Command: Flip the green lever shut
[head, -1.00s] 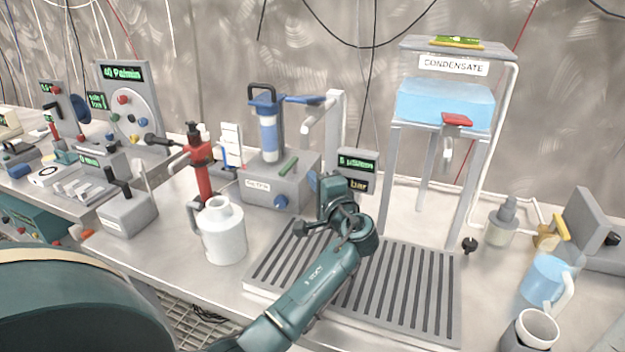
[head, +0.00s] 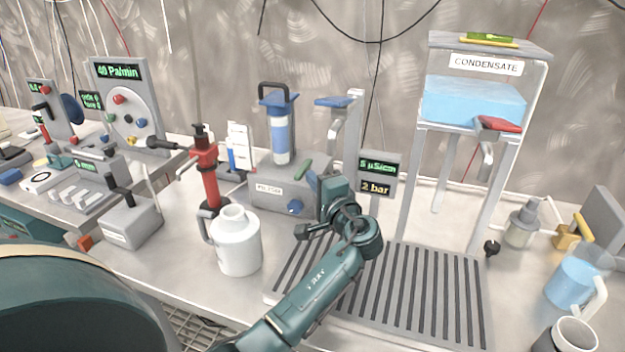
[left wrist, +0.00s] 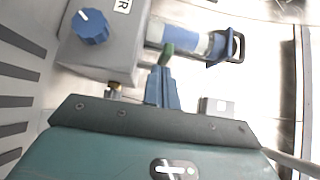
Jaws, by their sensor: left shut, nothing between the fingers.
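The green lever (head: 304,169) is a short bar on top of the grey filter box (head: 265,196). It slants up to the right in the head view. My left gripper (head: 312,181) is shut and empty, its blue fingers just right of the lever. In the left wrist view the fingers (left wrist: 162,84) point at the green lever (left wrist: 167,49), with their tips close below it. I cannot tell whether they touch. The lever's lower end is partly hidden by the fingers in that view. My right gripper is not in view.
A blue-banded filter cylinder (head: 281,135) stands on the box behind the lever, and a blue knob (head: 295,207) is on its front. A display post (head: 379,174) stands right of my gripper. A white jug (head: 238,246) and a slatted tray (head: 470,300) are nearer.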

